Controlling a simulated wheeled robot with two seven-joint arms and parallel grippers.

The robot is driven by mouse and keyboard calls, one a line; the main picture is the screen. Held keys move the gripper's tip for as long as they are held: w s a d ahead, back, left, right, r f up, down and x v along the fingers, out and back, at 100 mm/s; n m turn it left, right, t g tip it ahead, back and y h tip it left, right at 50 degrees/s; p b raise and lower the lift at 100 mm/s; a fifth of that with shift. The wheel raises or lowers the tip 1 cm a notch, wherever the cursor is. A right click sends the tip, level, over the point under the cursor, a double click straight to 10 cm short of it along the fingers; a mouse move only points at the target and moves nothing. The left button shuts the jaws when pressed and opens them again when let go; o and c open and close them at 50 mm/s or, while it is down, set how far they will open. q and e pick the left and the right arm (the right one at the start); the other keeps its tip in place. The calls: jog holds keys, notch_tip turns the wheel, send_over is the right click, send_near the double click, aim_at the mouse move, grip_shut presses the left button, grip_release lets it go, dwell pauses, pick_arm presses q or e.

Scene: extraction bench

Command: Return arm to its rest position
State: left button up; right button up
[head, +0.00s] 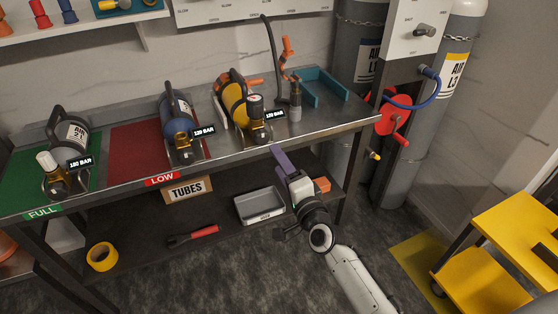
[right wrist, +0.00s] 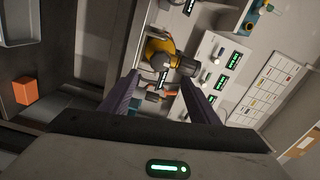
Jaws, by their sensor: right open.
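My right gripper (head: 279,158) is in front of the bench's front edge, over the lower shelf, with my right arm coming in from the bottom right. In the right wrist view its two purple fingers (right wrist: 162,100) stand apart with nothing held between them. A yellow and black air cylinder (head: 235,100) lies on the bench behind the gripper, apart from it; it also shows beyond the fingers in the right wrist view (right wrist: 160,54). My left gripper is not in view.
The steel bench (head: 224,143) carries a grey cylinder (head: 70,135) on the green mat and a blue one (head: 177,115) on the red mat. A grey tray (head: 260,206) sits on the lower shelf. A yellow cart (head: 480,280) stands at right. Floor between is clear.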

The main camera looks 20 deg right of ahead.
jog(key=shift+f, duration=0.1)
jog(key=s+a+f+n+g, duration=0.1)
jog(key=s+f+n+g, duration=0.2)
jog(key=s+f+n, duration=0.3)
jog(key=s+a+f+n+g+y, duration=0.1)
jog(key=s+f+n, duration=0.4)
jog(key=s, duration=1.1)
jog(key=s+a+f+n+g, duration=0.3)
jog(key=s+f+n+g, duration=0.2)
jog(key=s+f, duration=0.5)
jog(key=shift+s+a+n+g+y, duration=0.15)
jog(key=shift+s+n+g+y, duration=0.25)
jog(key=shift+n, duration=0.4)
